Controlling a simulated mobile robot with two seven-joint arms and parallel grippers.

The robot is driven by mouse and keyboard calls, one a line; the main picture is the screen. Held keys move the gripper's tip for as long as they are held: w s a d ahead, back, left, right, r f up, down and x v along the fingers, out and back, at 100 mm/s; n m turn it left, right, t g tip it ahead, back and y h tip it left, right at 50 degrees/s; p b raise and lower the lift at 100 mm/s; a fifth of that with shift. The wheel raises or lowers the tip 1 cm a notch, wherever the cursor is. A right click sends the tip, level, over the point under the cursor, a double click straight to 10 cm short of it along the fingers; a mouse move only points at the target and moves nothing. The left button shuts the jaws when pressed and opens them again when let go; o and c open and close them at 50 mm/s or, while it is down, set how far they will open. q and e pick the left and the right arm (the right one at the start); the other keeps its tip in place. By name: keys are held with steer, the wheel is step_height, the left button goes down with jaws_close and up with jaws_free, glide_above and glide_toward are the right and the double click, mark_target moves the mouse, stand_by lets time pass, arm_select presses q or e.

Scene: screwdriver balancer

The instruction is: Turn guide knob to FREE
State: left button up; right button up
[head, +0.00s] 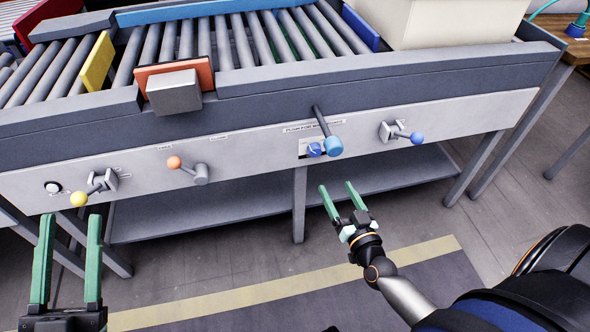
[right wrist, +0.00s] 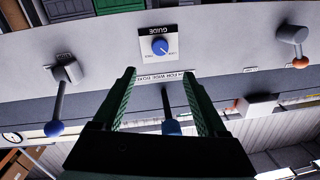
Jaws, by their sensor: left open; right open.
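The guide knob (head: 314,149) is a small blue dial on a white plate on the front panel. In the right wrist view the knob (right wrist: 160,46) sits under the upside-down word GUIDE, with small lettering at its sides. Its setting is too small to read surely. My right gripper (head: 337,187) is open and empty, below and in front of the panel, apart from the knob. In its wrist view the knob shows beyond the gap between the fingertips (right wrist: 159,75). My left gripper (head: 70,222) is open and empty at the lower left, below the yellow-ball lever.
A lever with a large blue end (head: 332,146) hangs right beside the knob. Other levers have an orange ball (head: 174,162), a yellow ball (head: 79,199) and a blue ball (head: 417,138). A roller conveyor (head: 230,40) lies above the panel; a shelf (head: 210,205) is below.

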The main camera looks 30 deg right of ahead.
steer(key=b, duration=0.2)
glide_toward(316, 153)
steer(key=w, duration=0.2)
steer(key=shift+h, duration=0.4)
steer(key=w, duration=0.2)
steer(key=w+d+b, duration=0.1)
steer(key=w, duration=0.2)
steer(key=shift+f, duration=0.2)
arm_select(q)
steer(key=shift+s+a+r+m+t+h, duration=0.1)
steer(key=shift+s+r+m+h, duration=0.5)
steer(key=shift+s+m+h, duration=0.25)
steer(key=shift+s+d+r+m+t+h, duration=0.1)
steer(key=shift+s+r+m+h, duration=0.55)
steer(key=shift+h, duration=0.3)
steer(key=shift+s+a+r+m+t+h, duration=0.1)
steer(key=shift+s+r+m+h, duration=0.5)
steer(key=shift+s+h, duration=0.25)
arm_select(e)
steer(key=shift+w+d, duration=0.1)
steer(key=shift+w, duration=0.55)
jaws_close()
